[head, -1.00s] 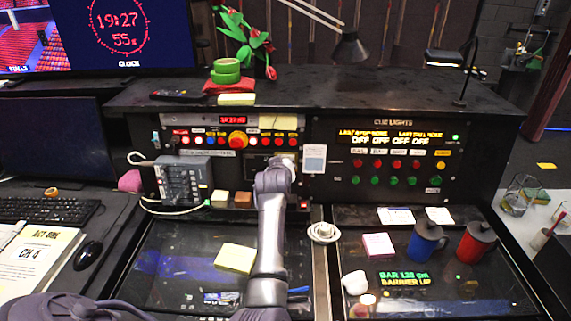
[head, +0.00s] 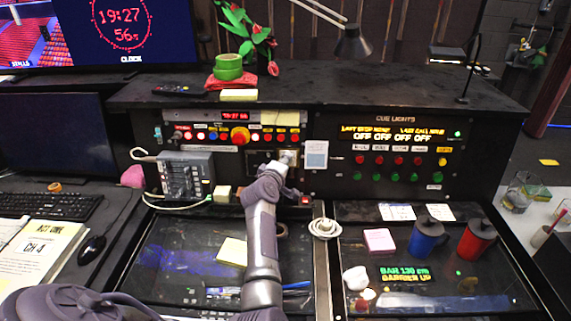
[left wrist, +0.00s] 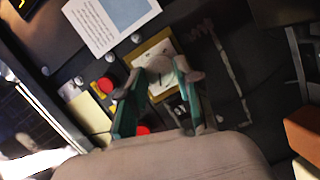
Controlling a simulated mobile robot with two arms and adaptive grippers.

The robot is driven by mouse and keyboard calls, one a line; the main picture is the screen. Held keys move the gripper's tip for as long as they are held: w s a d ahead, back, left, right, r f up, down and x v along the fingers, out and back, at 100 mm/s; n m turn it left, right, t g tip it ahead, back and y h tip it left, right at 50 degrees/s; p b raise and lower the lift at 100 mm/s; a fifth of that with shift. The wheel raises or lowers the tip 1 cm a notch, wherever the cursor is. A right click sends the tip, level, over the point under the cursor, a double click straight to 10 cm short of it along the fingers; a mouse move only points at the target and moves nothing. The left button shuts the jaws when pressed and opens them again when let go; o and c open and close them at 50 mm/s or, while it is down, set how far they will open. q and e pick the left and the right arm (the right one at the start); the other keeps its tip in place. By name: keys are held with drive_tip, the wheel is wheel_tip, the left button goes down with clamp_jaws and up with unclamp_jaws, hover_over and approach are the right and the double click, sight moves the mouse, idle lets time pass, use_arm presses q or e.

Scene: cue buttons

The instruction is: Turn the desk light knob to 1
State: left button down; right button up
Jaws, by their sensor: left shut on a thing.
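The desk light knob (left wrist: 158,66) looks pale grey and sits on a small white plate with a gold frame (left wrist: 166,50) in the left wrist view. In the head view that plate (head: 288,156) shows at the panel's lower middle, partly hidden by my arm. My left gripper (left wrist: 157,80) reaches the panel with its teal-padded fingers on either side of the knob, shut on it. In the head view the gripper (head: 282,165) is small and partly hidden by my own wrist. The knob's pointer and scale numbers are too small to read. My right gripper is not in view.
A white and blue card (head: 316,155) is right beside the plate. Red buttons (left wrist: 107,83) lie close to the fingers. A grey mixer box (head: 186,177) stands left.

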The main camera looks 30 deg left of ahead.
use_arm(q)
drive_tip(key=shift+f+n+t+b, duration=0.15)
drive_tip(key=shift+n+t, duration=0.05)
drive_tip(key=shift+n, duration=0.6)
drive_tip(key=shift+f+n+t+b, duration=0.1)
drive_tip(key=shift+n+t+b, duration=0.1)
drive_tip(key=shift+n, duration=0.6)
drive_tip(key=c, duration=0.8)
unclamp_jaws()
drive_tip(key=shift+r, duration=0.2)
wheel_tip(320, 180, up, 10)
drive_tip(key=shift+w+f, duration=0.1)
drive_tip(key=shift+f, duration=0.05)
